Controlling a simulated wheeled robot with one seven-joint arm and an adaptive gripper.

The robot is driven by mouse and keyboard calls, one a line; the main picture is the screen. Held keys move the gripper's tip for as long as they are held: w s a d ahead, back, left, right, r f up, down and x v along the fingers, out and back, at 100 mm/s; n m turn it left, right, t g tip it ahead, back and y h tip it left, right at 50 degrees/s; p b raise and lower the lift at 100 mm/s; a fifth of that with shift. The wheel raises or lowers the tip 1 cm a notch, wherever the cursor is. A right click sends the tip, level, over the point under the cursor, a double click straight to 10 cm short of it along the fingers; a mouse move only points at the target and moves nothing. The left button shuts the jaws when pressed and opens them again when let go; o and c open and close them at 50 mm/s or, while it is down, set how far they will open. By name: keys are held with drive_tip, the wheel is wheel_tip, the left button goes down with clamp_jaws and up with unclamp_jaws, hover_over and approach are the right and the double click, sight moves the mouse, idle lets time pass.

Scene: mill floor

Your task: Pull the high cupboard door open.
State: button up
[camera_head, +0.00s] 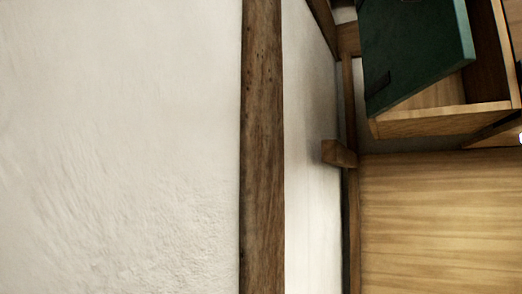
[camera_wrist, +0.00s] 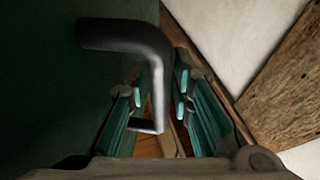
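The high cupboard (camera_head: 440,122) is at the upper right of the head view. Its dark green door (camera_head: 420,50) stands at an angle to the wooden box, partly open, and some of the inside shows. My gripper is not seen in the head view.
A dark wooden post (camera_head: 262,150) runs up the white plaster wall (camera_head: 120,150). A short beam end (camera_head: 339,153) juts out left of and below the cupboard. A light wooden panel (camera_head: 440,220) lies below the cupboard. A timber beam (camera_wrist: 285,85) shows at right in the wrist view.

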drive_tip(key=v, duration=1.2)
drive_tip(key=shift+s, duration=0.25)
drive_tip(key=shift+r, duration=0.1)
